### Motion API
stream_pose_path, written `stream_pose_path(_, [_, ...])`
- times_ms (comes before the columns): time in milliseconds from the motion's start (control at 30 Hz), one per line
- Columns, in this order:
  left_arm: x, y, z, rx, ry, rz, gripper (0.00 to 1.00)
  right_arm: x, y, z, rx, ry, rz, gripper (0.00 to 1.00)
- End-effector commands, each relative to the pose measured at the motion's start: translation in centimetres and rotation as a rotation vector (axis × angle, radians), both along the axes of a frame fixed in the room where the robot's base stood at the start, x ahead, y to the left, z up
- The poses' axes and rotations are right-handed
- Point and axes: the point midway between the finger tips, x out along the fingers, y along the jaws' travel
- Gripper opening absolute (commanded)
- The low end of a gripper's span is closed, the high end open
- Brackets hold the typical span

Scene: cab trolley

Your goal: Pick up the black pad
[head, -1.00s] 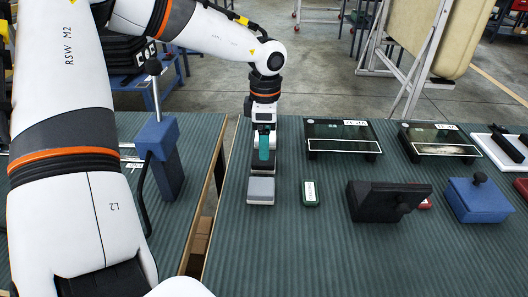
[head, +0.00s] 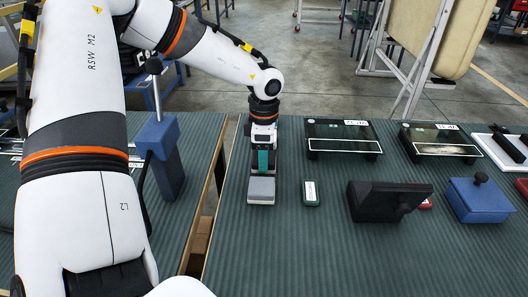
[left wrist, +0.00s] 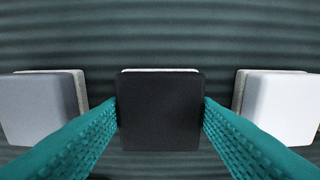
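The black pad (left wrist: 160,112) is a dark square block at the middle of the left wrist view, on the ribbed mat between a grey pad (left wrist: 40,108) and a white pad (left wrist: 283,105). My left gripper (left wrist: 160,106) has its teal fingers on either side of the black pad, close along its edges. The fingers look open; I cannot tell if they touch it. In the head view my left gripper (head: 263,160) points down just behind the grey pad (head: 261,189) and mostly hides the black pad. My right gripper is not in view.
Two glass-topped frames (head: 342,138) (head: 437,140) lie behind. A blue stand with a lever (head: 163,160) is left, across a gap between tables.

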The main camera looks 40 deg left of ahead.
Motion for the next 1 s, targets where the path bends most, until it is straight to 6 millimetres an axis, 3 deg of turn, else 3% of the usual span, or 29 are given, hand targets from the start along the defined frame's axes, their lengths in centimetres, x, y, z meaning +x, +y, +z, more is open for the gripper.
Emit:
stream_pose_path(333, [0.1,0.0,0.9,0.001,-0.002,0.0,0.31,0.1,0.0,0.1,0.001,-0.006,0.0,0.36])
stream_pose_path(700, [0.1,0.0,8.0,0.001,-0.004,0.001,0.31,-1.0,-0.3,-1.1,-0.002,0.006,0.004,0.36])
stream_pose_path(1000, [0.0,0.0,10.1,0.001,-0.001,0.0,0.31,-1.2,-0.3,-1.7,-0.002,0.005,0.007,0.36])
